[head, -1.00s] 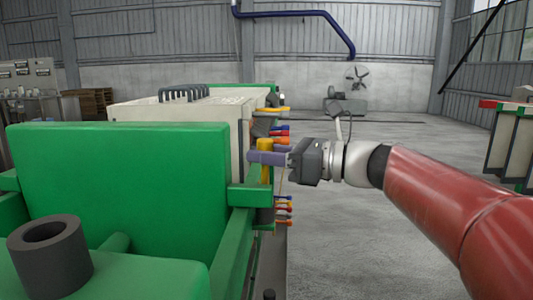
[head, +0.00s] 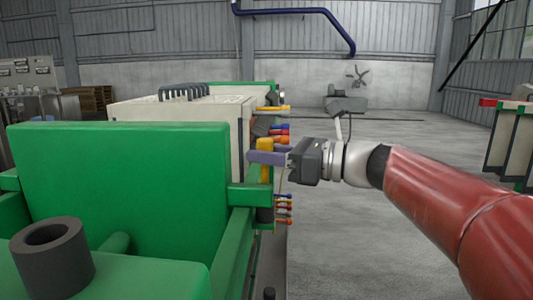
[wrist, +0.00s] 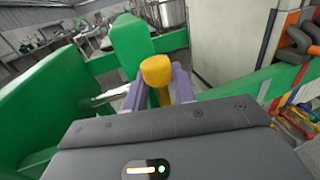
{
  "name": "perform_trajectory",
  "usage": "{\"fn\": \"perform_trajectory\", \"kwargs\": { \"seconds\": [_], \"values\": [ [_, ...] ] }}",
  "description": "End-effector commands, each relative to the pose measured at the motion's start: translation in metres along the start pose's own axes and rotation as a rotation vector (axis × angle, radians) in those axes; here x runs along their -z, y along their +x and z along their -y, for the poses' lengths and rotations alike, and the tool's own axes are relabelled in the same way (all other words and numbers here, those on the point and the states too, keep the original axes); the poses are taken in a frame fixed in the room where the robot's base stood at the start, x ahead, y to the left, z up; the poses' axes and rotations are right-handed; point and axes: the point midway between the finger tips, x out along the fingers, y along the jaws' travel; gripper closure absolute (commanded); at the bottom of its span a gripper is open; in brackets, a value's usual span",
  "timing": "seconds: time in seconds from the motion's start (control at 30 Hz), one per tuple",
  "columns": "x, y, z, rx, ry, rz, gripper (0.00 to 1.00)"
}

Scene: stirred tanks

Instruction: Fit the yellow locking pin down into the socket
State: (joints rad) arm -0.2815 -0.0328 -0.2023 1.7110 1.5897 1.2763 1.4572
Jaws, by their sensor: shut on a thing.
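The yellow locking pin (head: 265,147) stands roughly upright at the green frame's right side in the head view. My gripper (head: 267,157) comes in from the right, with its purple fingers shut on the pin. The pin shows above and below the fingers. Its lower end meets the green bracket (head: 249,194), and I cannot tell whether it is inside anything. A dark cylinder (head: 264,215) shows under that bracket; it may be the socket, its mouth hidden. In the wrist view, the pin's rounded head (wrist: 156,70) sits between the purple fingers (wrist: 156,92).
A tall green panel (head: 130,180) and a dark hollow cylinder (head: 52,258) stand at the left front. A pale tank block (head: 180,120) lies behind. Coloured pipe ends (head: 283,208) stick out near my gripper.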

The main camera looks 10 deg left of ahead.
Motion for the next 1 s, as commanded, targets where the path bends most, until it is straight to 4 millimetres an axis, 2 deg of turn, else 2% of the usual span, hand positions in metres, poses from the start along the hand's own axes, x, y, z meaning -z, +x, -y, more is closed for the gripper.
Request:
{"fn": "perform_trajectory", "kwargs": {
  "seconds": [0.5, 1.0],
  "values": [
    [0.001, 0.000, 0.000, 0.000, 0.000, 0.000, 0.96],
    [0.013, 0.000, 0.000, 0.000, 0.000, 0.000, 0.96]
  ]
}}
